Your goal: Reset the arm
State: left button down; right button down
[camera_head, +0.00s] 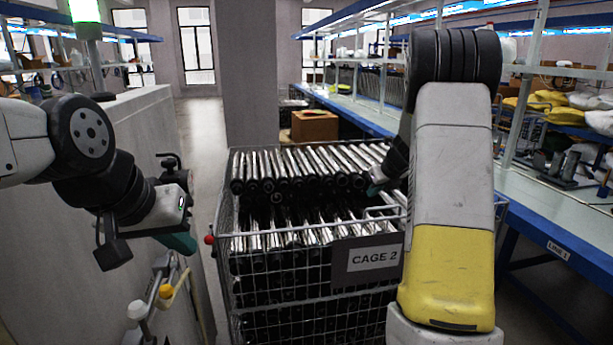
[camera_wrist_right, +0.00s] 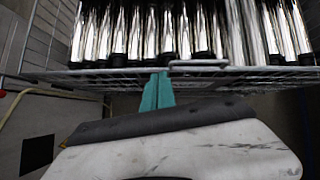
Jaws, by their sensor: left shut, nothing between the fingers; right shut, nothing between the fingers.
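My left arm comes in from the left in the head view. Its gripper (camera_head: 180,242), with teal fingers, is shut and empty, left of the cage. My right arm rises large in front of the cage's right side. Its teal gripper (camera_head: 375,189) is shut and empty, partly hidden behind the arm, and appears over the right part of the cage. In the right wrist view the closed teal fingers (camera_wrist_right: 157,92) point toward the cage rim and the rows of tubes. I cannot tell whether they touch the rim.
A wire cage (camera_head: 300,233) labelled CAGE 2 holds stacked rows of shiny metal tubes (camera_head: 322,160) with black ends. A grey partition (camera_head: 150,125) stands left, with a narrow aisle beside it. A long blue-edged workbench (camera_head: 545,205) runs along the right. A cardboard box (camera_head: 314,126) sits behind.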

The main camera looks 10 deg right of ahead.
jog(key=s+a+r+n+y, duration=0.1)
jog(key=s+a+r+n, duration=0.5)
jog(key=s+n, duration=0.2)
jog(key=s+a+r+n+y, duration=0.1)
jog(key=s+a+r+n, duration=0.55)
jog(key=s+n, duration=0.2)
jog(key=s+a+n, duration=0.2)
jog(key=s+n, duration=0.6)
jog(key=s, duration=0.3)
jog(key=s+a+n+g+h, duration=0.1)
jog(key=s+a+n, duration=0.1)
jog(key=s+n, duration=0.7)
jog(key=shift+s+a+f, duration=0.2)
jog(key=shift+s+f, duration=0.2)
jog(key=shift+s, duration=0.5)
